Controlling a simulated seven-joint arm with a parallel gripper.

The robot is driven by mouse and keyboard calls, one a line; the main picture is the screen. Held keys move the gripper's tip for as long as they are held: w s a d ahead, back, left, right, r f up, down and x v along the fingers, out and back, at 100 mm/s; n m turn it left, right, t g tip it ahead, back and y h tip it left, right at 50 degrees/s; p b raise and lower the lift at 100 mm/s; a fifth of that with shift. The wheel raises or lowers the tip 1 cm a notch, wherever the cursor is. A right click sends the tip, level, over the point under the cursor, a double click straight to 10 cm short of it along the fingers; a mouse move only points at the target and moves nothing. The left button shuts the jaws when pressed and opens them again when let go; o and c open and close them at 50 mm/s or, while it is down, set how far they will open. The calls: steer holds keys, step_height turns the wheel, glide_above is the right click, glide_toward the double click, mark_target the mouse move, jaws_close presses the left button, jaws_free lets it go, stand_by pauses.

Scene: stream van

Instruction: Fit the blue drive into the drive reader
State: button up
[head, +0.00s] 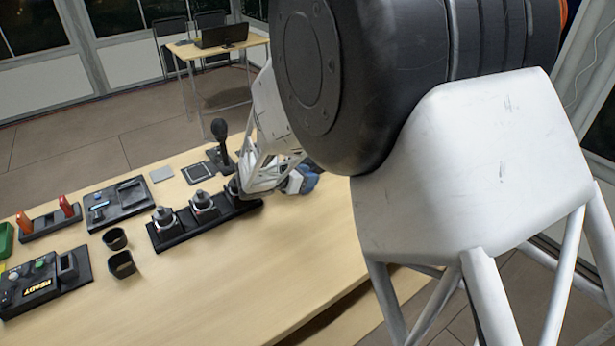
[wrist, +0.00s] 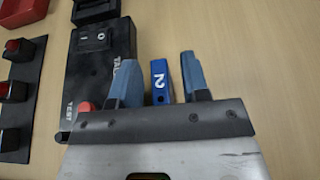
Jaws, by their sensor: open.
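In the wrist view, the blue drive (wrist: 160,82), a narrow blue block marked with a white 2, shows between the two blue fingers of my gripper (wrist: 161,80). The fingers are apart, with a visible gap on each side of the drive. Its near end is hidden behind my gripper. In the head view my gripper (head: 303,180) is low over the right part of the table, and the drive cannot be made out there.
A black switch box with a red button (wrist: 97,85) lies just left of the fingers in the wrist view. In the head view, a black rack of dark knobs (head: 180,232), two dark cups (head: 121,264) and a microphone (head: 220,135) stand nearby. The table's front middle is clear.

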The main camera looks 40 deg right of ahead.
steer(key=v, duration=1.1)
steer(key=shift+a+r, duration=0.2)
steer(key=shift+a, duration=0.15)
stand_by(0.5)
steer(key=s+a+r+m+t+y, duration=0.1)
steer(key=s+a+r+m+y, duration=0.3)
steer(key=s, duration=0.4)
steer(key=s+a+r+m+y, duration=0.5)
steer(key=s+a+r+m, duration=0.1)
steer(key=s+m, duration=0.2)
steer(key=s+a+r+m+t+y, duration=0.1)
steer(key=s+a+r+m+y, duration=0.3)
steer(key=s, duration=0.5)
steer(key=shift+a+r+m+t+y, duration=0.3)
steer(key=shift+a+r+m, duration=0.3)
steer(key=shift+a+m, duration=0.4)
steer(key=shift+o, duration=0.5)
steer(key=shift+d, duration=0.1)
steer(key=shift+w, duration=0.15)
